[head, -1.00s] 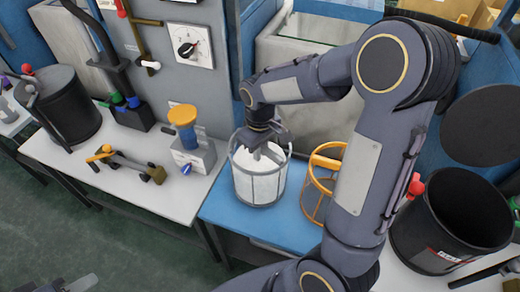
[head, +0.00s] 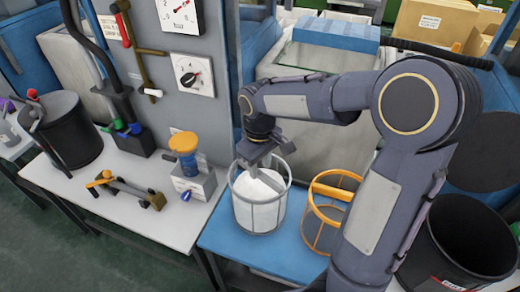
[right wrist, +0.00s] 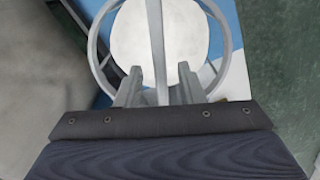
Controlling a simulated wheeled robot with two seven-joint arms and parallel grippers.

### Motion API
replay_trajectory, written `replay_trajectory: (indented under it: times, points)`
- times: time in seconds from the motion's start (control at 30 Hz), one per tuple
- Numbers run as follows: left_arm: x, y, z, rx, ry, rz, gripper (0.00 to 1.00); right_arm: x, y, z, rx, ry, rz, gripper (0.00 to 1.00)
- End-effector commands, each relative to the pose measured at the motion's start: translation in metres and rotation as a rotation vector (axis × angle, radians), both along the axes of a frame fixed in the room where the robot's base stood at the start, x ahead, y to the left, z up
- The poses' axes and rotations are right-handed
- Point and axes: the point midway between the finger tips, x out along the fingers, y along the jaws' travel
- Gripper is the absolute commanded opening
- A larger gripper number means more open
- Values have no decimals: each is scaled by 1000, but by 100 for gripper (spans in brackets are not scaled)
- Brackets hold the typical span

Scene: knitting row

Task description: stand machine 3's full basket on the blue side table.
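A grey wire-frame basket (head: 243,208) full of white material (head: 262,208) stands upright on the blue side table (head: 222,235). My right gripper (head: 258,160) is over the basket's top. In the right wrist view its two fingers (right wrist: 158,80) are apart, one on each side of the handle bar, with a gap on both sides. My left gripper is not in view.
An empty orange basket (head: 312,215) stands on the blue table close to the right of the full one. A dark open bin (head: 475,240) is at the right. A white bench (head: 115,215) with a black pot (head: 62,130) and tools is at the left.

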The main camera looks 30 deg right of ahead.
Motion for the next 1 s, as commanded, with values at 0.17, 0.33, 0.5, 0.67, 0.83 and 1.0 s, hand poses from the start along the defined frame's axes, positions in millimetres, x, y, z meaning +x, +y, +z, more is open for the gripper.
replay_trajectory:
  times: [0.17, 0.33, 0.5, 0.67, 0.83, 1.0]
  points:
    - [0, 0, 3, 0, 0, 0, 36, 0, 0, 38, 1, -4, 0, 35]
    - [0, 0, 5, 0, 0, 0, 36, 0, 0, 59, 1, -2, 0, 35]
    - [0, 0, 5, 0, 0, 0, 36, -14, -2, 70, 36, -25, -28, 35]
    - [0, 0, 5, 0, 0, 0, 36, -68, 1, 78, 168, -129, -138, 35]
    - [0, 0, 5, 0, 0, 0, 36, -132, 17, 74, 318, -269, -288, 35]
    - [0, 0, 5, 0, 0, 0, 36, -170, 35, 59, 408, -371, -402, 35]
